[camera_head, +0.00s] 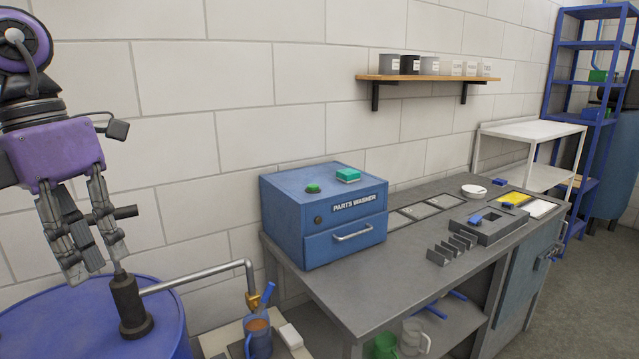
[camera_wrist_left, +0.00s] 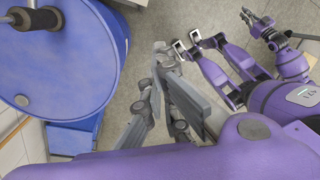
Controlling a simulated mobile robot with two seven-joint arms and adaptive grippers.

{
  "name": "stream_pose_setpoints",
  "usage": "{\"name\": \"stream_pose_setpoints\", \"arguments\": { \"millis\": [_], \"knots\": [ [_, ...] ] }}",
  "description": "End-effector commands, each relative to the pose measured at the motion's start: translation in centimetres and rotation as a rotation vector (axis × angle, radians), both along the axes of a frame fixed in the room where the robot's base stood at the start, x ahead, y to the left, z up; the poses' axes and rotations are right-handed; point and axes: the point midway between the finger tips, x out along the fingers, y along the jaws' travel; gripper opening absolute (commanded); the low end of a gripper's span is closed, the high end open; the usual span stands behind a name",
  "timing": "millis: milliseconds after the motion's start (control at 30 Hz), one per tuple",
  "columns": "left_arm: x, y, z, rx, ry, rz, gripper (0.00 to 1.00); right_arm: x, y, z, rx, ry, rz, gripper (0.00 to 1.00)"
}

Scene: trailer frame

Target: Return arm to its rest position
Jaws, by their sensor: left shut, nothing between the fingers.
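My left arm comes in at the left edge of the head view, with a purple wrist housing and grey fingers. The left gripper (camera_head: 98,265) points down in front of the pale block wall, with its fingers near the black-handled pump of the blue drum (camera_head: 60,315). It is shut and empty. In the left wrist view, its grey fingers (camera_wrist_left: 163,85) stand over the floor, beside the drum (camera_wrist_left: 75,75). What seems to be my right gripper (camera_wrist_left: 257,20) shows small at the top right of that view; its opening is unclear.
A bent pipe (camera_head: 200,277) runs from the pump to above a blue jug (camera_head: 258,338). The blue parts washer (camera_head: 290,215) stands on the grey workbench (camera_head: 400,275). A wooden shelf (camera_head: 430,77) holds several containers. Open floor (camera_wrist_left: 130,20) lies beside the drum.

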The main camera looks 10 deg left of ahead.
Motion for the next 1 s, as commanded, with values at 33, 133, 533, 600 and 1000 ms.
{"name": "stream_pose_setpoints", "arguments": {
  "millis": [33,133,533,600,1000],
  "knots": [
    [0.4,-0.5,-1.5,-0.079,0.006,0.010,0.00,-0.1,-0.1,0.0,-0.003,0.003,0.003,0.00],
    [1.2,-1.9,-4.2,-0.236,0.014,0.041,0.00,-0.3,-0.2,0.0,-0.004,0.008,0.006,0.00],
    [4.7,-7.1,-15.8,-1.082,0.036,0.535,0.00,0.5,0.5,1.5,0.013,-0.008,-0.001,0.00],
    [5.2,-6.9,-18.1,-1.218,0.036,0.693,0.00,0.5,0.6,1.7,0.014,-0.006,-0.001,0.00],
    [0.2,-2.9,-37.6,-1.623,0.106,1.872,0.00,1.1,1.1,3.0,0.020,-0.020,0.013,0.00]
  ]
}}
